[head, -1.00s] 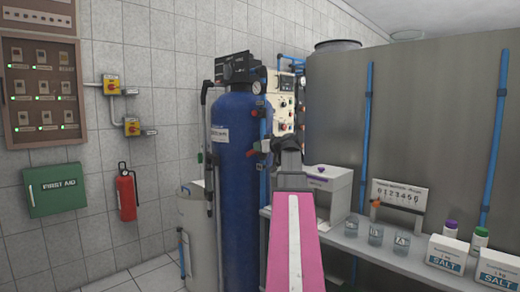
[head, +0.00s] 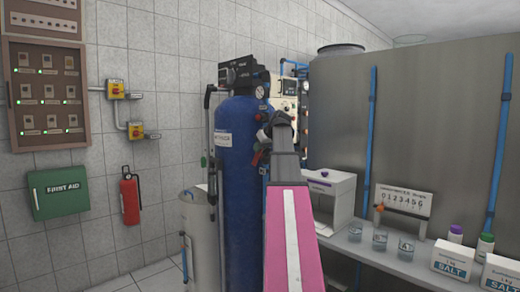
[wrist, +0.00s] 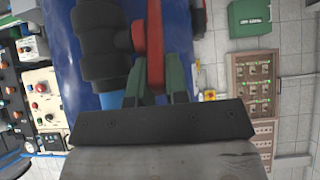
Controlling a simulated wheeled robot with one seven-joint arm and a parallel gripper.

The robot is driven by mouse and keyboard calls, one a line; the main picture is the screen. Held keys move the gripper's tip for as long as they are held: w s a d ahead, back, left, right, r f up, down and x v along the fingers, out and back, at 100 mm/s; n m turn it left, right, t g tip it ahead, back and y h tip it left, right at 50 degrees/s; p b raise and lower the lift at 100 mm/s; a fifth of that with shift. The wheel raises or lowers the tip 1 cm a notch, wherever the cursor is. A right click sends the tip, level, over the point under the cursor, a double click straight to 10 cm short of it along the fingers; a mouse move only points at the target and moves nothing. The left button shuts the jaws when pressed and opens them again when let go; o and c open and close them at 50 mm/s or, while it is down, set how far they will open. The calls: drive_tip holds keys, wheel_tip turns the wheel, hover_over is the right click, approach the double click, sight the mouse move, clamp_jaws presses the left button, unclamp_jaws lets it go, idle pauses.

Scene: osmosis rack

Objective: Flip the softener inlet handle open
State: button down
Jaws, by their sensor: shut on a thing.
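The softener is a tall blue tank (head: 234,195) with a black head (head: 240,72), standing left of my arm in the head view. In the wrist view its blue wall fills the upper middle, with a black valve fitting (wrist: 97,45) on a blue pipe (wrist: 109,99). The red inlet handle (wrist: 150,40) runs down beside that fitting, between the green fingers of my gripper (wrist: 154,84). My gripper is shut on the handle. The handle's lower end is partly hidden by the fingers. In the head view my forearm hides part of the grip.
A bench (head: 385,262) at right holds several beakers, salt boxes (head: 452,260) and a white device (head: 333,195). A large grey tank (head: 430,120) stands behind it. A pale bin (head: 198,240) stands left of the softener. A fire extinguisher (head: 130,197) hangs on the wall.

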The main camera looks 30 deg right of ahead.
sight(261, 152)
idle(0.4)
drive_tip(key=c, duration=1.1)
unclamp_jaws()
drive_tip(key=t, duration=0.1)
drive_tip(key=s+f+t+y, duration=0.1)
drive_tip(key=t, duration=0.1)
drive_tip(key=shift+s+d, duration=0.2)
drive_tip(key=shift+s, duration=0.05)
drive_tip(key=t, duration=0.1)
drive_tip(key=t+y, duration=0.1)
drive_tip(key=t, duration=0.1)
drive_tip(key=s+f+t, duration=0.1)
drive_tip(key=t, duration=0.1)
drive_tip(key=shift+d+y, duration=0.2)
drive_tip(key=shift+y, duration=0.2)
drive_tip(key=v, duration=1.1)
drive_tip(key=w+a+f+g, duration=0.1)
drive_tip(key=a+f+g, duration=0.1)
drive_tip(key=a+f, duration=0.3)
drive_tip(key=w+a+f+m+g, duration=0.1)
drive_tip(key=a+f, duration=0.4)
drive_tip(key=f, duration=0.8)
drive_tip(key=w+a+f+m+g, duration=0.1)
drive_tip(key=w+a+f+g, duration=0.2)
drive_tip(key=a+f, duration=0.3)
drive_tip(key=shift+w+a+f+g, duration=0.15)
drive_tip(key=shift+f+g, duration=0.45)
drive_tip(key=shift+f, duration=0.85)
